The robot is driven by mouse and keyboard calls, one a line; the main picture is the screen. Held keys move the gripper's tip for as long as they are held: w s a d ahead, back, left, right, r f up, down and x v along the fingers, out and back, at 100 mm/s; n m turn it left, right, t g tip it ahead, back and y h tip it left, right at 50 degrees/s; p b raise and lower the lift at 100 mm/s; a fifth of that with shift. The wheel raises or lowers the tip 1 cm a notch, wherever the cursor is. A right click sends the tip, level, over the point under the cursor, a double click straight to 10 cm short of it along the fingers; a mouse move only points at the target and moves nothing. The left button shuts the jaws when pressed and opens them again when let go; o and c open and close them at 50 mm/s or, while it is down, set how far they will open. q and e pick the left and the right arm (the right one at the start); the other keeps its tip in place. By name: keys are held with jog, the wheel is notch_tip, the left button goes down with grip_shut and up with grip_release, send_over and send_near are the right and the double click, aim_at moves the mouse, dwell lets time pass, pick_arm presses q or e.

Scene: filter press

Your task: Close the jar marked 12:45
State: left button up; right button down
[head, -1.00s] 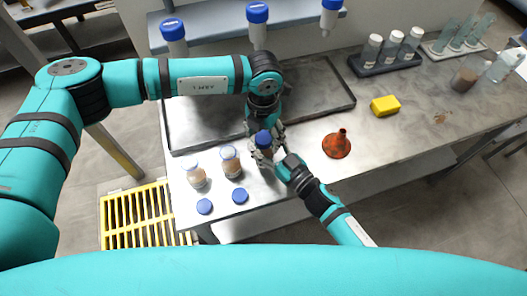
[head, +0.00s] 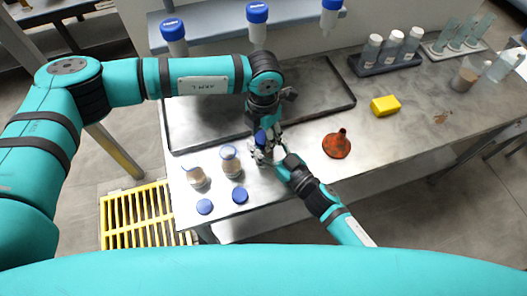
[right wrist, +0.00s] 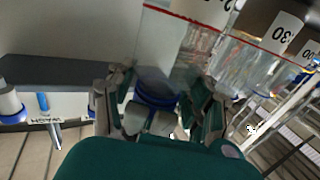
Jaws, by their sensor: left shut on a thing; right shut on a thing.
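A blue lid (head: 261,137) shows among the fingers of my left gripper (head: 266,141), which comes down from above and is shut on it. My right gripper (head: 278,158) comes from the front right and is shut on the jar just below; the fingers hide nearly all of this jar. I cannot tell how the lid sits on it. In the right wrist view, the dark blue lid (right wrist: 155,92) shows between gripper fingers, blurred. Two jars with brownish contents, a left one (head: 196,177) and a right one (head: 230,161), stand nearby. No time mark is readable.
Two loose blue lids (head: 204,207) (head: 239,195) lie at the front edge. An orange funnel (head: 337,145), a yellow block (head: 385,106) and a rack of tubes (head: 386,66) are to the right. A dark tray (head: 335,95) lies behind. Blue-capped tubes (head: 257,14) hang above.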

pick_arm(q)
jog(key=o, duration=1.3)
jog(key=shift+r, duration=2.3)
jog(key=shift+r, duration=0.1)
jog(key=shift+c, duration=0.2)
notch_tip(320, 180, up, 3)
jog(key=n, duration=0.3)
jog(key=shift+r, duration=0.15)
